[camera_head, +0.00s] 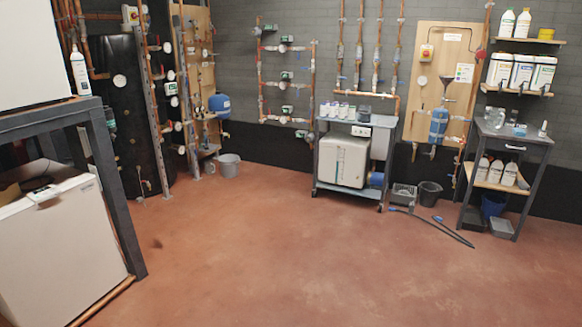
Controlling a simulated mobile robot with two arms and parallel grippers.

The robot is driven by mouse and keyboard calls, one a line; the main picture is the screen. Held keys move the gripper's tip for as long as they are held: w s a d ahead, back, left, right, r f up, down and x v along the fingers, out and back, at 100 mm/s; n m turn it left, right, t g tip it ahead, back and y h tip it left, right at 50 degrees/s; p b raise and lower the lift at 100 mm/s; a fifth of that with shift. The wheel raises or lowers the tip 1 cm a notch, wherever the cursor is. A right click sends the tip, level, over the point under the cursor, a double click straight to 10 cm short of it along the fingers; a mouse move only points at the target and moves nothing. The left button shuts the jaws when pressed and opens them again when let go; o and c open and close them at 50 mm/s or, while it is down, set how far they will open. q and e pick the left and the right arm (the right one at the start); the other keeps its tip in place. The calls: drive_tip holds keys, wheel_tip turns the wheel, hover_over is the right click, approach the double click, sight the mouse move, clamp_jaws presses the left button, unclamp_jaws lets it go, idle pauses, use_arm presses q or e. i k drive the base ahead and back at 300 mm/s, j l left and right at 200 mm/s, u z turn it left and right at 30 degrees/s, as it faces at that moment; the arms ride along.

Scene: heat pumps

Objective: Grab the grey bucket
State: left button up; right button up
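A light grey bucket (229,166) stands upright on the red floor at the back left, close to the dark wall and beside the wooden pipe panel (197,60). A darker grey or black bucket (430,194) stands on the floor at the back right, between the wheeled cart and the right-hand work table. Neither of my grippers is in view.
A dark metal frame (117,190) with a white unit fills the left side. The wheeled cart (343,189) stands at the back middle. A grey crate (403,195), a dark hose (440,231) and the work table (512,140) are at right. The middle floor is clear.

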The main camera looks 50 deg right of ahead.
sight(228, 164)
drive_tip(key=z, duration=1.1)
drive_tip(key=i+u, duration=0.15)
drive_tip(key=i, duration=5.75)
drive_tip(key=j, duration=0.1)
